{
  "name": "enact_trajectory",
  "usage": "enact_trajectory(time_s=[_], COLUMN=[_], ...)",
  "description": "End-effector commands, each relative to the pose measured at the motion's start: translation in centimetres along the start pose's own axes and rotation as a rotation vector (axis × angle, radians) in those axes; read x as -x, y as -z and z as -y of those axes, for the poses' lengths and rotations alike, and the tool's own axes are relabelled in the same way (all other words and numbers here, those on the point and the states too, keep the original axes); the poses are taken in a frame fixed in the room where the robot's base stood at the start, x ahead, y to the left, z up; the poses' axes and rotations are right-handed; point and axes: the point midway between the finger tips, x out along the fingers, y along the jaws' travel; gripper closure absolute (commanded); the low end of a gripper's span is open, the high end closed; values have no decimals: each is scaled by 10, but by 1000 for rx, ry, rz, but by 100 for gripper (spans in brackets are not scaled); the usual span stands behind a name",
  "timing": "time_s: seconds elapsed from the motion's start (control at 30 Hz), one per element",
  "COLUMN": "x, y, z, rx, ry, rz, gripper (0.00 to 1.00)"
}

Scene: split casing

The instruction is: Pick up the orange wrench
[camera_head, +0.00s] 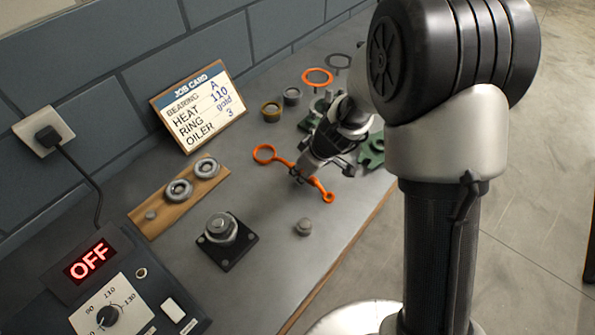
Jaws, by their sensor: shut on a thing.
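The orange wrench (281,159) is a thin bar with a ring at each end, a larger one at the upper left and a smaller one at the lower right. My gripper (301,178) points down over the middle of the wrench and is shut on it. The fingers hide part of the bar. I cannot tell whether the wrench touches the bench or is slightly above it.
Green casing parts (371,152) lie behind my gripper, partly hidden. An orange ring (317,77) and small bushings (271,111) lie further back. A wooden board with bearings (178,191), a black-based fixture (226,241) and a heater box (117,290) stand left. A grey knob (303,227) sits in front.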

Motion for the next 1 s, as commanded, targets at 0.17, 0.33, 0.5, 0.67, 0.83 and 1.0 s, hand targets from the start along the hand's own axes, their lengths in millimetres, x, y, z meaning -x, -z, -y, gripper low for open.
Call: enact_trajectory(time_s=[0.17,0.33,0.5,0.67,0.83,1.0], x=[0,0,0,1,6,32], y=[0,0,1,1,3,15], z=[0,0,0,0,0,-1], rx=[0,0,0,0,0,3], ry=[0,0,-1,-1,0,-4], rz=[0,0,-1,-1,0,-4], gripper=[100,100,100,100,100,100])
